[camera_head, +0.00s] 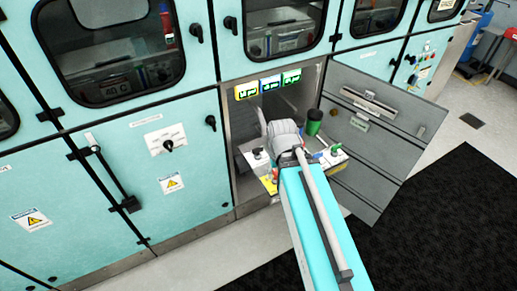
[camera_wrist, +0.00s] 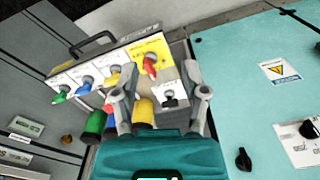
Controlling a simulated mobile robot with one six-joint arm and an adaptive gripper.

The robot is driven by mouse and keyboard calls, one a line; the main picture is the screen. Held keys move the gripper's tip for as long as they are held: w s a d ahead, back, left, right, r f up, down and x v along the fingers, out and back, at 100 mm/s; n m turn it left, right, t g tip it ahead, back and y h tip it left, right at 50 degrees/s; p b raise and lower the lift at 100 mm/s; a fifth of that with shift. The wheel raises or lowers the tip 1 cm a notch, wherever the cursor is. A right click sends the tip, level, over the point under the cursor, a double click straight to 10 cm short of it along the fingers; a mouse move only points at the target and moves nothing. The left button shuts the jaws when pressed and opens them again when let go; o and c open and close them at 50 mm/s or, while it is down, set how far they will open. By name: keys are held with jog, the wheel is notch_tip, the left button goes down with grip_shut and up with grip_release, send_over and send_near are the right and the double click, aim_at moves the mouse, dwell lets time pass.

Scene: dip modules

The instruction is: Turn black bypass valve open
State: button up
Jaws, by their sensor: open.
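The black bypass valve (camera_wrist: 169,99) is a small dark knob on a white plate, between and beyond my gripper's fingers in the wrist view. In the head view, it shows as a black knob (camera_head: 257,153) at the left of the pulled-out module. My gripper (camera_wrist: 161,72) is open, with one finger on each side of the black valve's plate. I cannot tell whether either finger touches the valve. A red valve (camera_wrist: 150,64) on a yellow label stands just beyond it. In the head view my arm hides part of the module.
Yellow (camera_wrist: 113,76), blue (camera_wrist: 86,86) and green (camera_wrist: 61,95) valves line the same panel. A grey door (camera_head: 367,127) stands open at the right of the bay. Teal cabinet panels (camera_wrist: 240,75) flank the other side. A black floor mat (camera_head: 460,210) lies clear in front.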

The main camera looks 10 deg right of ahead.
jog(key=m+b, duration=0.4)
jog(key=m, duration=1)
send_over(258, 148)
notch_tip(258, 148, down, 4)
jog(key=shift+w+r, duration=0.15)
jog(key=shift+r, duration=0.05)
jog(key=shift+f, duration=0.15)
notch_tip(258, 148, down, 14)
jog(key=b, duration=1.3)
jog(key=shift+r, duration=0.25)
